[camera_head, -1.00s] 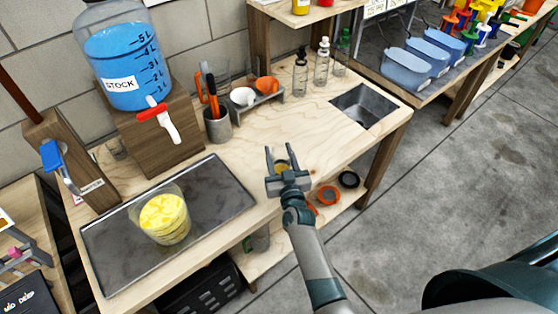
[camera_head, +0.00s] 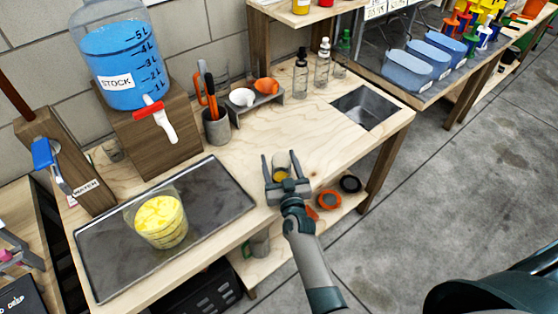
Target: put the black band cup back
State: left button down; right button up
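My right gripper (camera_head: 281,161) is open above the front right part of the wooden bench (camera_head: 300,130). A small cup (camera_head: 281,160), pale with yellow showing, sits between its fingers, with a gap visible on each side. The gripper partly hides it, and I cannot make out a black band. A white cup (camera_head: 242,97) and an orange cup (camera_head: 267,86) sit in the grey rack at the back. Clear cups beside them are hard to make out. My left gripper is not clearly in view.
A clear bucket of yellow material (camera_head: 160,221) stands on the dark tray (camera_head: 100,262). A blue-filled stock tank (camera_head: 122,68), a tool holder (camera_head: 216,127) and bottles (camera_head: 322,64) line the back. Black (camera_head: 350,184) and orange (camera_head: 329,200) rings lie below.

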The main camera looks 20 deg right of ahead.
jog(key=shift+r, duration=0.15)
jog(key=shift+s, duration=0.1)
jog(key=shift+s+p, duration=0.3)
jog(key=shift+p, duration=0.05)
jog(key=s+p, duration=0.1)
jog(key=s, duration=0.2)
jog(key=s+p, duration=0.1)
jog(key=s, duration=0.2)
jog(key=s+a+p, duration=0.1)
jog(key=s, duration=0.3)
jog(key=shift+s+a+r, duration=0.1)
jog(key=shift+s, duration=0.45)
